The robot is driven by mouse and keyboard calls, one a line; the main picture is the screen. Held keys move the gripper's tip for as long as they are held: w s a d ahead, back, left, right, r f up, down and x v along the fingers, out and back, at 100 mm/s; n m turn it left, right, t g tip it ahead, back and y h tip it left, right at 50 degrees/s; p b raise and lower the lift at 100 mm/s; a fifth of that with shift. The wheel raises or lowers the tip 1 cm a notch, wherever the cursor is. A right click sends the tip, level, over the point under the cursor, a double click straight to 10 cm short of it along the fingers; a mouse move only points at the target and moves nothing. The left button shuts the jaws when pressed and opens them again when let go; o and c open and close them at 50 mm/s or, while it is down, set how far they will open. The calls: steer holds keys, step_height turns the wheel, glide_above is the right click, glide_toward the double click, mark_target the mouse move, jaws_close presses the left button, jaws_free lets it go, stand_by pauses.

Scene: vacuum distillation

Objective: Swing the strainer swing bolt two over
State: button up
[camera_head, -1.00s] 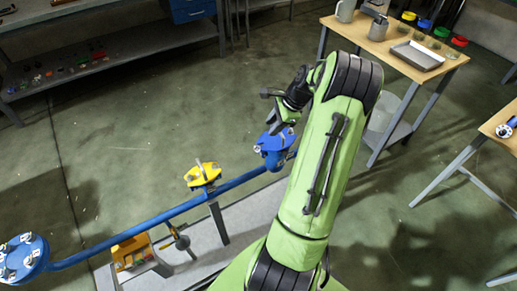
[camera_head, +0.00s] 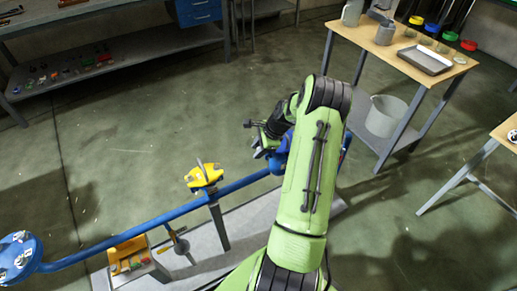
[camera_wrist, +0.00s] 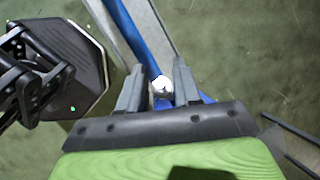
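The blue strainer body (camera_head: 281,160) sits on the blue pipe, mostly hidden behind my arm and gripper in the head view. My gripper (camera_head: 262,140) is over its left side. In the wrist view my two grey fingers (camera_wrist: 159,85) stand apart, and a shiny silver rounded piece (camera_wrist: 162,85), seemingly a swing bolt's nut end, shows between them. Gaps seem to remain on both sides of it. Blue strainer parts (camera_wrist: 207,99) show just below. Which numbered bolt this is, I cannot tell, and the other bolts are hidden.
The blue pipe (camera_head: 180,211) runs left to a blue flanged fitting (camera_head: 18,257). A wooden bench (camera_head: 383,43) stands at right. Floor behind the pipe is clear.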

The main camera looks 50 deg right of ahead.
jaws_close()
steer(key=shift+s+d+r+y+p, duration=0.15)
steer(key=shift+r+y+p, duration=0.15)
steer(key=shift+p, duration=0.4)
steer(key=shift+d+y+p, duration=0.2)
steer(key=shift+y+p, duration=0.2)
steer(key=shift+f, duration=0.1)
steer(key=shift+t, duration=0.3)
steer(key=shift+o, duration=0.6)
jaws_free()
steer(key=p+v, duration=0.3)
steer(key=v, duration=1.2)
steer(key=shift+r, duration=0.4)
